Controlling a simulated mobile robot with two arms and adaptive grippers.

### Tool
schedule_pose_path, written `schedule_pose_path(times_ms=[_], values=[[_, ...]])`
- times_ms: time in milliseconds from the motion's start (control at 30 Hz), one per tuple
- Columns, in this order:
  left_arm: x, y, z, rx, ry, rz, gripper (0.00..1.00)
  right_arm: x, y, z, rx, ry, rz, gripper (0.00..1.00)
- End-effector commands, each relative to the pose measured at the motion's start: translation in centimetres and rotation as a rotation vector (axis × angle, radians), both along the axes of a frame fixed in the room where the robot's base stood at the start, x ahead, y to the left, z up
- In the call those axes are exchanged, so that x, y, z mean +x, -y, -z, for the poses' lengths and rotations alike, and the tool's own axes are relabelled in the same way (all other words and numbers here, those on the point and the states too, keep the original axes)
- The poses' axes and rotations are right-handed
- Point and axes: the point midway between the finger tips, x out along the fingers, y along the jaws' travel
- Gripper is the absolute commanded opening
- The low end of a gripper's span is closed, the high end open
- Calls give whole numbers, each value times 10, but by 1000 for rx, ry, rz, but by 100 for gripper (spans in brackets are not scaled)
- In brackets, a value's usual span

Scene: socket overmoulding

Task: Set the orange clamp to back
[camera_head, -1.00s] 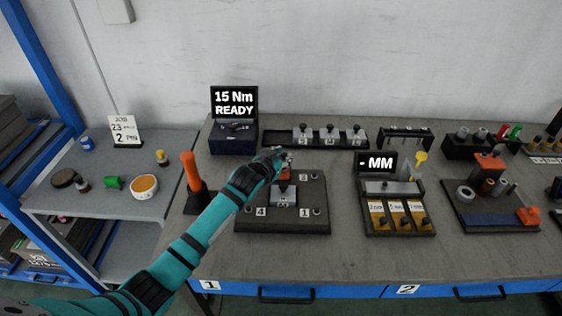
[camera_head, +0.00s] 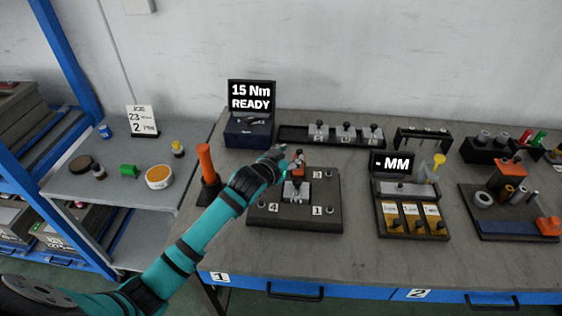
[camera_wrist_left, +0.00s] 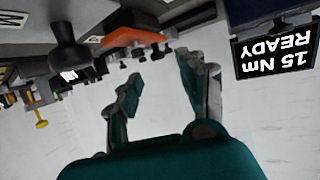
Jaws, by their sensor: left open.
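The orange clamp (camera_head: 297,174) stands on the dark fixture plate (camera_head: 262,216), behind a grey block (camera_head: 296,192). It is small and partly covered by my left gripper, so its exact setting cannot be told. In the left wrist view, which is upside down, an orange part (camera_wrist_left: 130,37) that looks like the clamp lies beyond the fingers, near a black knob (camera_wrist_left: 68,55). My left gripper (camera_head: 287,158) is just above and to the left of the clamp. Its two fingers are apart and empty in the left wrist view (camera_wrist_left: 160,85). My right gripper is not in view.
An orange-handled tool (camera_head: 205,163) stands upright left of the plate. The torque display (camera_head: 252,97) is behind it. A block rail (camera_head: 290,133) lies behind the plate, and the MM station (camera_head: 392,163) is to the right. Bare bench (camera_head: 350,258) lies in front.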

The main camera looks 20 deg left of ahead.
Motion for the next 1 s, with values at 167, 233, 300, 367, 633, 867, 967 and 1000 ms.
schedule_pose_path(times_ms=[167, 233, 300, 367, 633, 867, 967, 1000], values=[[-35, -4, -14, 2, 1, 1, 41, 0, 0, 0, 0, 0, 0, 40], [-44, -6, -18, 2, 0, 1, 41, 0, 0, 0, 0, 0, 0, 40], [-51, -6, -22, 2, 1, 1, 41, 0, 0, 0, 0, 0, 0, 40], [-56, -7, -23, 2, 0, 1, 41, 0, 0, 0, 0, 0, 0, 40], [-60, -7, -26, 1, 0, -1, 41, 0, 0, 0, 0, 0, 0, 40], [-60, -7, -26, 1, 0, -1, 41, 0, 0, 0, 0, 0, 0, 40], [-60, -7, -25, 1, 0, 0, 41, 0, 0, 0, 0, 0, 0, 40], [-60, -7, -25, 1, 0, 0, 41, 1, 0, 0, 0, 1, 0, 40]])
